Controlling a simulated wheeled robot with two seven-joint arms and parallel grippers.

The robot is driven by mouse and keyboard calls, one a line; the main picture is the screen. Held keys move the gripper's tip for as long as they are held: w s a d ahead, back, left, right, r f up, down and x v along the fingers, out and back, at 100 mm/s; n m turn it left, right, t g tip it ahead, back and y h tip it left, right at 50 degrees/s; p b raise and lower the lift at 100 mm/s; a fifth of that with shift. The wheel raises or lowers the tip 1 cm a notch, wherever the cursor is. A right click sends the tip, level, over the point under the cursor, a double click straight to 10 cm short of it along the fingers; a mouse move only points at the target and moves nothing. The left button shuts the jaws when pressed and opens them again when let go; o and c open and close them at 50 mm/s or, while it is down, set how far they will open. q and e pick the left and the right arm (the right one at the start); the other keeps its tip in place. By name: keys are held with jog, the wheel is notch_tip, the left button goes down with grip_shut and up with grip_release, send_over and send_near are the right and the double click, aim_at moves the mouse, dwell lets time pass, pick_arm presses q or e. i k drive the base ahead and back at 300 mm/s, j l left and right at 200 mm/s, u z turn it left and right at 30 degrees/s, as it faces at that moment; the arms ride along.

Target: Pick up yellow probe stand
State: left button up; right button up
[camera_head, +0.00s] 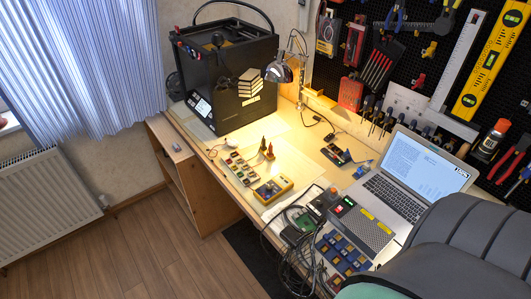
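Two small pointed stands stand close together on the workbench, in front of the black printer. The right one, orange-yellow, looks like the yellow probe stand (270,153); the other small stand (263,145) is darker at its tip. Both are upright and too small to see in detail. Neither of my grippers is in view, and nothing holds the stands.
The workbench (312,165) has a tray of small parts (240,168) left of the stands and a yellow meter (272,190) in front. A lamp (278,72) hangs behind. A laptop (410,180) and a chair (440,245) fill the right.

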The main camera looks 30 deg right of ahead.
aim_at(263, 152)
jog(key=j+z, duration=0.1)
jog(key=z, duration=0.75)
